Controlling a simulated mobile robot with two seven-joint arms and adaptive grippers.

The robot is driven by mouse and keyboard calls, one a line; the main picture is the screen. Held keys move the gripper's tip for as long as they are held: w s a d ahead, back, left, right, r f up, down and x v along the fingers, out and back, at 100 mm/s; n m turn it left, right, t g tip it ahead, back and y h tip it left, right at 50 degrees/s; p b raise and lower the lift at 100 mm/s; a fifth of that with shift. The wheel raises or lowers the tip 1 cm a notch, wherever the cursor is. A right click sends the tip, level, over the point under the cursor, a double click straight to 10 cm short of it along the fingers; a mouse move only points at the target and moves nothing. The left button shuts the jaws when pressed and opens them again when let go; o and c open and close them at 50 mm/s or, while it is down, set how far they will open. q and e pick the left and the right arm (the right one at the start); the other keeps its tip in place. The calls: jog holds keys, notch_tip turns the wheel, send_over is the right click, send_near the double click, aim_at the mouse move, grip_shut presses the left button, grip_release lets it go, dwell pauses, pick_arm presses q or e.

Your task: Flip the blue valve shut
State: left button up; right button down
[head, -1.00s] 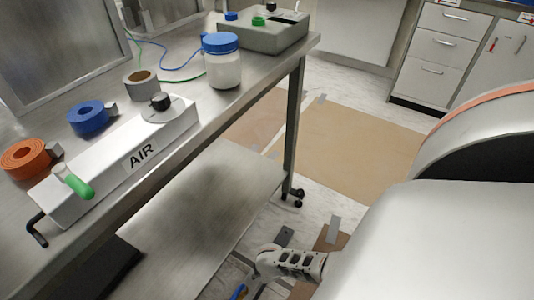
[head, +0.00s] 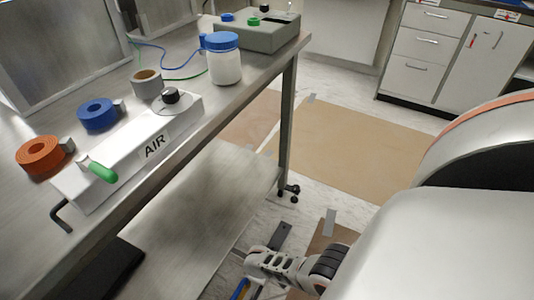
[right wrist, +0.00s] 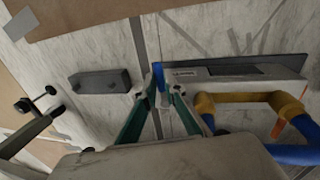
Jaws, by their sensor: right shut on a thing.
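In the right wrist view my right gripper (right wrist: 160,90) has its two teal fingers closed in on a narrow upright blue piece (right wrist: 157,75), seemingly the blue valve's handle. Its lower part is hidden between the fingers. Blue pipe (right wrist: 295,154) with a brass-coloured bend (right wrist: 238,98) runs at the right, beside the fingers. In the head view my right arm's end is low at the bottom, beside the bench, and a bit of blue pipe (head: 240,289) shows at the bottom edge. My left gripper is not in view.
A metal bench (head: 262,72) carries a white AIR box (head: 130,158) with a green lever (head: 102,172), tape rolls and a blue-lidded jar (head: 225,68). A bench caster (head: 289,192) stands near my right arm. A grey block (right wrist: 100,82) lies left of the gripper.

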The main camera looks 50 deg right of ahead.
jog(key=shift+a+m, duration=0.25)
jog(key=shift+m, duration=0.15)
jog(key=c, duration=2.1)
grip_release()
jog(key=shift+r, duration=0.1)
